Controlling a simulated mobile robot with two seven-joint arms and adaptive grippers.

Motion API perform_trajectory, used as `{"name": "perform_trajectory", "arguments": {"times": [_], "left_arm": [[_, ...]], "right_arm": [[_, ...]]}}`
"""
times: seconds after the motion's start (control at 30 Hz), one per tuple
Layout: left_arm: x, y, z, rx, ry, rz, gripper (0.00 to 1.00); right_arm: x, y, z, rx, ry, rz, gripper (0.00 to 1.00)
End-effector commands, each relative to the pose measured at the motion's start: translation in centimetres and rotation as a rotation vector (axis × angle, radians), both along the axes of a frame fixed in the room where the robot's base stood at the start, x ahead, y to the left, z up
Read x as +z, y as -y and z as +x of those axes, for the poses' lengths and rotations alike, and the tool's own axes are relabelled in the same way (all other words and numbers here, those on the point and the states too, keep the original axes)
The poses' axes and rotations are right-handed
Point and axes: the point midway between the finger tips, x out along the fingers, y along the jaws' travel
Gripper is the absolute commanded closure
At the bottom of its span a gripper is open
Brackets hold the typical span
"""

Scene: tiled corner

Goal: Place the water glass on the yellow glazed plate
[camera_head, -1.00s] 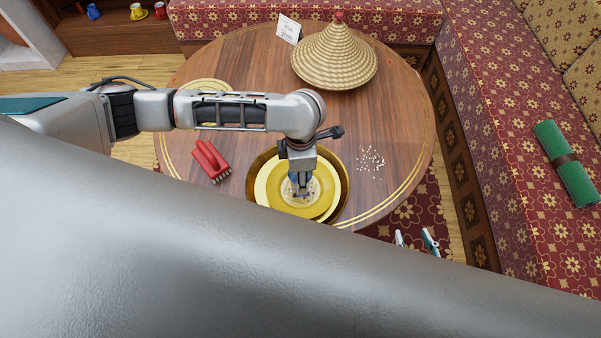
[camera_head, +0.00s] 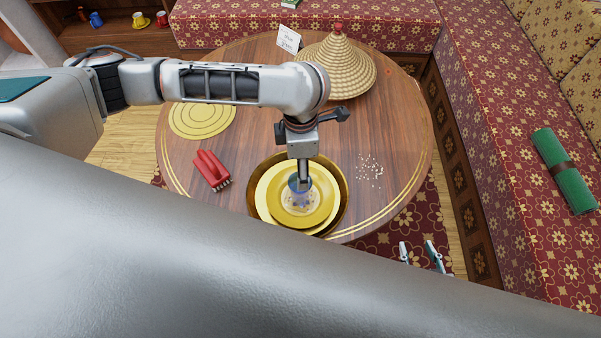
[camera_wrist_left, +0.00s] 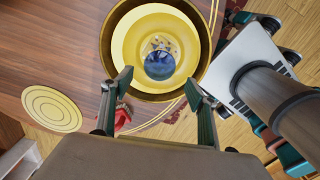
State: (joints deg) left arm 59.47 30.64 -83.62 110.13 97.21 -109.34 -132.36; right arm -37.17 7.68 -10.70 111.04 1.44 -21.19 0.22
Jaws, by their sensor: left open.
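The water glass (camera_head: 299,195), clear with a blue tint, stands on the yellow glazed plate (camera_head: 275,207), inside a wider brass-coloured tray (camera_head: 342,187). In the left wrist view the glass (camera_wrist_left: 159,64) shows from above within the plate (camera_wrist_left: 127,52). My left gripper (camera_head: 303,183) points down above the glass in the head view. In the left wrist view its fingers (camera_wrist_left: 157,88) are spread wide with nothing between them, and the glass shows beyond the tips. My right gripper (camera_head: 419,253) is beyond the table's near right edge, its fingertips apart and empty.
A woven cone-shaped cover (camera_head: 335,65) and a small card (camera_head: 289,38) stand at the back. White grains (camera_head: 370,169) are scattered to the right of the tray.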

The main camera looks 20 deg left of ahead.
Motion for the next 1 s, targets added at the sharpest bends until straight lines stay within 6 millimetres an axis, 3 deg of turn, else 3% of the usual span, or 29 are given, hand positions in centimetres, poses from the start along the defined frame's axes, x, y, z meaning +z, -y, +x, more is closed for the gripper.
{"name": "perform_trajectory", "arguments": {"times": [0.1, 0.3, 1.0], "left_arm": [[1.6, 0.0, 0.1, -0.002, 0.003, 0.001, 0.41], [2.6, 0.0, 0.0, -0.001, 0.000, 0.001, 0.41], [2.6, 0.0, 0.0, -0.001, 0.000, 0.001, 0.41]], "right_arm": [[-0.1, 0.0, -0.2, -0.002, -0.006, 0.001, 0.60], [-0.5, -0.1, -0.5, -0.003, -0.017, 0.000, 0.60], [0.1, -0.2, -0.1, -0.004, -0.003, 0.004, 0.60]]}}
